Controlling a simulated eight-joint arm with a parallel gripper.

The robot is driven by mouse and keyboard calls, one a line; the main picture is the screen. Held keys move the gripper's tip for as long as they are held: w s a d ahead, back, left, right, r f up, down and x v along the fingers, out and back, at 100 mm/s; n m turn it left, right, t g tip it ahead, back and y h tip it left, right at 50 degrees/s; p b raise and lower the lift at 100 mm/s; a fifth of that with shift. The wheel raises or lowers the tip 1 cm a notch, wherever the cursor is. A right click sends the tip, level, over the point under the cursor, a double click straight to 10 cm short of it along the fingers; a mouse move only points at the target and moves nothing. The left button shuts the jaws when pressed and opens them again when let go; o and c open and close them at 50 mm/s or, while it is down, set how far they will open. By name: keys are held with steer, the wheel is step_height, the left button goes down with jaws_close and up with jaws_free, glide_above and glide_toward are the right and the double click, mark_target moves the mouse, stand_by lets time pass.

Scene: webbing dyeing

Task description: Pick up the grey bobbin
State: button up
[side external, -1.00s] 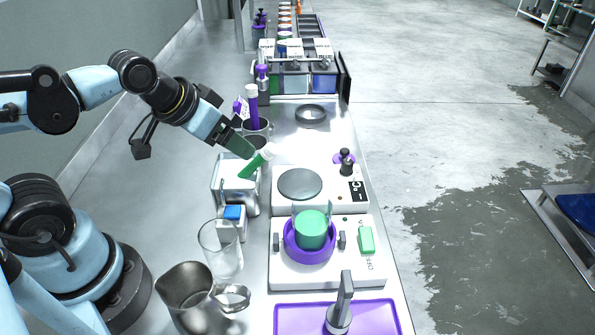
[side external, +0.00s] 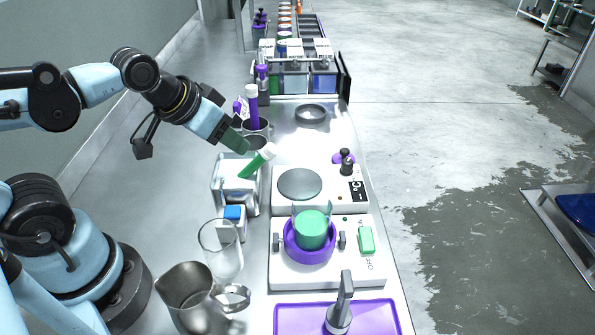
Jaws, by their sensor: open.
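I cannot pick out a grey bobbin with certainty in the side external view. My gripper (side external: 244,149) points down and to the right, with dark green fingers, above the back of the white-and-metal rack. The gap between its fingers is hard to see from here, and nothing shows held in it. A dark grey ring-shaped piece (side external: 311,113) lies on the bench farther back.
A hotplate (side external: 300,184) and a white unit with a purple ring and green cup (side external: 312,230) stand right of the rack. A glass beaker (side external: 221,262), a metal pitcher (side external: 195,300) and a purple tray (side external: 380,318) are at the front.

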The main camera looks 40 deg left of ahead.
steer(key=w+d+r+n+g+h, duration=0.1)
steer(key=d+r+n+g, duration=0.15)
steer(key=d, duration=0.55)
step_height(320, 180, up, 4)
steer(key=n+g+y, duration=0.1)
steer(key=n+g, duration=0.4)
steer(key=n, duration=0.1)
glide_above(348, 280)
steer(key=shift+s+a+f+t, duration=0.1)
steer(key=shift+s+f+t, duration=0.15)
steer(key=shift+s+f, duration=0.05)
step_height(348, 280, down, 6)
steer(key=shift+f, duration=0.2)
steer(key=shift+w+f, duration=0.15)
steer(key=shift+f, duration=1.15)
steer(key=shift+w+f, duration=0.15)
steer(key=shift+f, duration=1.15)
jaws_close()
